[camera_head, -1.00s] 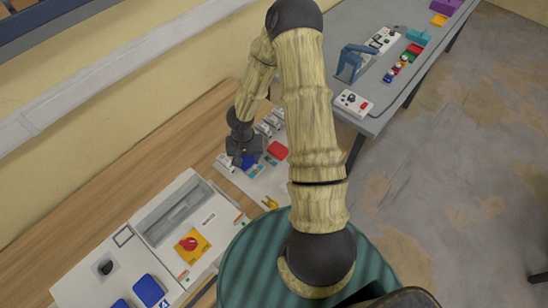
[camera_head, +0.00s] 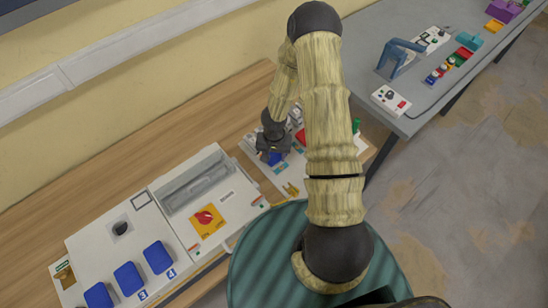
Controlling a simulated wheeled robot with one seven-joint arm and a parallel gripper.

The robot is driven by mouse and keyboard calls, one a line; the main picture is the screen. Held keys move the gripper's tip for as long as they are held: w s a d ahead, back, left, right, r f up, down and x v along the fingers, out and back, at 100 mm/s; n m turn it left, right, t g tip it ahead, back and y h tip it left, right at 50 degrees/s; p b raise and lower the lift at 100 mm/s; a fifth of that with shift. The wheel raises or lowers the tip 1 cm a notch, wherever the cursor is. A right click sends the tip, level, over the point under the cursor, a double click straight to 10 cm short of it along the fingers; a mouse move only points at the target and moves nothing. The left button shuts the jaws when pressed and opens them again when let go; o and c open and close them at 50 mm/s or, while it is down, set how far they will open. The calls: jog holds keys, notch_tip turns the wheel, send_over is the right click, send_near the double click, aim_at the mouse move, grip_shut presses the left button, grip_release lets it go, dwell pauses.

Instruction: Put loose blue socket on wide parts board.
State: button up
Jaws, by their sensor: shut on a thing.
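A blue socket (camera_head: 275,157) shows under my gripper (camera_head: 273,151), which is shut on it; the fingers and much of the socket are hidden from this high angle. Both are over the near left part of a white board (camera_head: 264,178) on the wooden table. I cannot tell whether the socket touches the board. My arm hides much of the board's right side. A red part (camera_head: 300,136) and a yellow part (camera_head: 291,189) are on this board.
Left of the board stands a white panel box (camera_head: 226,183) with a red knob on a yellow plate (camera_head: 207,220). Another white panel (camera_head: 95,245) holds several blue sockets (camera_head: 158,257). A grey table (camera_head: 405,122) with other parts stands at the upper right.

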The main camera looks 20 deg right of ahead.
aim_at(274, 155)
jog(key=shift+f, duration=0.5)
jog(key=shift+f, duration=0.1)
jog(key=o, duration=1)
jog(key=shift+o, duration=0.2)
notch_tip(274, 155, up, 12)
jog(key=p, duration=0.4)
